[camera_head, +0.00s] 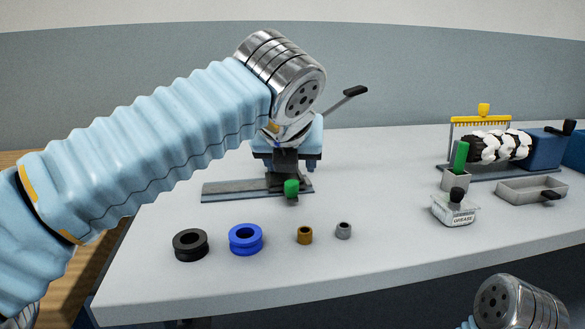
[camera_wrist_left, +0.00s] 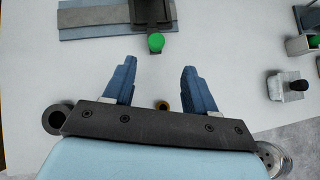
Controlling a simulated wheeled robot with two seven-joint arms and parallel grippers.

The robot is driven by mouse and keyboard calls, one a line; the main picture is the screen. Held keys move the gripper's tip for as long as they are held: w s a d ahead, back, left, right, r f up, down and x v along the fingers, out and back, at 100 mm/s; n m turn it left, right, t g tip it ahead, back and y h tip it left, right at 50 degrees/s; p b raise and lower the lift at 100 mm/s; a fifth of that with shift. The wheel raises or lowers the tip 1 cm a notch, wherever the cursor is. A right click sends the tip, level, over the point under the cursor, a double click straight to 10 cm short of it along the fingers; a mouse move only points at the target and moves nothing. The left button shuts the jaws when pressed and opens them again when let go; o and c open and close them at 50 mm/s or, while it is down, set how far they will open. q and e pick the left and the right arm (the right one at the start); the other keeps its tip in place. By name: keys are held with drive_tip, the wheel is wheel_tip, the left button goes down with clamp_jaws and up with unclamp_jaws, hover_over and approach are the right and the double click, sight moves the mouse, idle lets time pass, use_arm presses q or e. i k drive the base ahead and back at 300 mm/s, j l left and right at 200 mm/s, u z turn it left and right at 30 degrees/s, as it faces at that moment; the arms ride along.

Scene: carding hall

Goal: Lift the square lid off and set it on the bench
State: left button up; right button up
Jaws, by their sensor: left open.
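The square lid (camera_head: 444,205) is pale with a black knob (camera_head: 457,194) on top. It sits on the small box (camera_head: 462,220) marked "GREASE", on the right part of the bench (camera_head: 380,260). In the left wrist view the lidded box (camera_wrist_left: 288,89) shows at the right edge, away from the fingers. My left gripper (camera_wrist_left: 158,72) is open and empty, its two blue fingers apart above the bench. In the head view it is partly hidden behind my wrist, well left of the box. My right wrist shows at bottom right; its gripper is out of frame.
A fixture with a green knob (camera_head: 291,188) stands near my left gripper. Black (camera_head: 190,245), blue (camera_head: 246,239), brown (camera_head: 305,235) and grey (camera_head: 343,230) rings lie in front. A grey tray (camera_head: 530,191) and a roller device (camera_head: 500,147) stand right. The bench's middle is clear.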

sight(455, 202)
drive_tip(key=k, duration=1)
